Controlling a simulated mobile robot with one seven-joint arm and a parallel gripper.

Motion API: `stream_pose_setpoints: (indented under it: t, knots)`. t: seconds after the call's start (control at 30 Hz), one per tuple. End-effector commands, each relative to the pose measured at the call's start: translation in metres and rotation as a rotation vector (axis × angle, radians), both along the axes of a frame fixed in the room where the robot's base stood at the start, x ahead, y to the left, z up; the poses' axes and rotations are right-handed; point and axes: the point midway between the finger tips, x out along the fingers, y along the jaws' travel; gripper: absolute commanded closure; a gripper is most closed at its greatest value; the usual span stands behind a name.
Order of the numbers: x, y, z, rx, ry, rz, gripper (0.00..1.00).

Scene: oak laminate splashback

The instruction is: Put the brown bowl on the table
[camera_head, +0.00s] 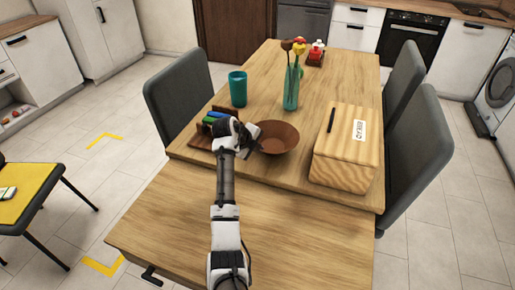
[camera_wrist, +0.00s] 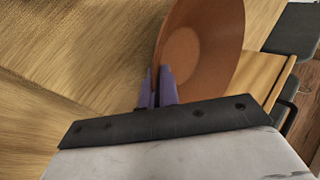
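The brown bowl (camera_head: 277,137) is at the middle of the wooden table (camera_head: 336,88), right of my gripper, with its open side up. I cannot tell whether its base touches the tabletop. In the wrist view, the bowl (camera_wrist: 205,50) fills the upper middle and its rim runs down to my gripper (camera_wrist: 158,84). The purple fingers are close together, one on each side of the rim, so my gripper is shut on the bowl's left edge. In the head view, my gripper (camera_head: 250,135) is partly hidden by the wrist.
A wooden box (camera_head: 346,160) stands close right of the bowl. A brown holder (camera_head: 200,137) with pens is left of my gripper. The front wooden surface (camera_head: 300,235) is clear.

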Motion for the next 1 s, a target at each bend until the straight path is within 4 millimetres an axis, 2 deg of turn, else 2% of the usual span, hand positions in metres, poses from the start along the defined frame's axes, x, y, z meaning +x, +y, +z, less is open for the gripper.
stream_pose_setpoints:
  t: [0.1, 0.43, 0.6, 1.0]
  knots:
    - [-0.0002, -0.0003, -0.0097, 0.000, -0.001, -0.001, 1.00]
    - [0.0000, -0.0003, -0.0147, 0.000, -0.003, -0.001, 1.00]
    - [-0.0002, -0.0003, -0.0131, 0.000, -0.002, -0.002, 0.76]
    - [-0.0009, 0.0010, -0.0075, 0.000, -0.002, 0.000, 0.76]
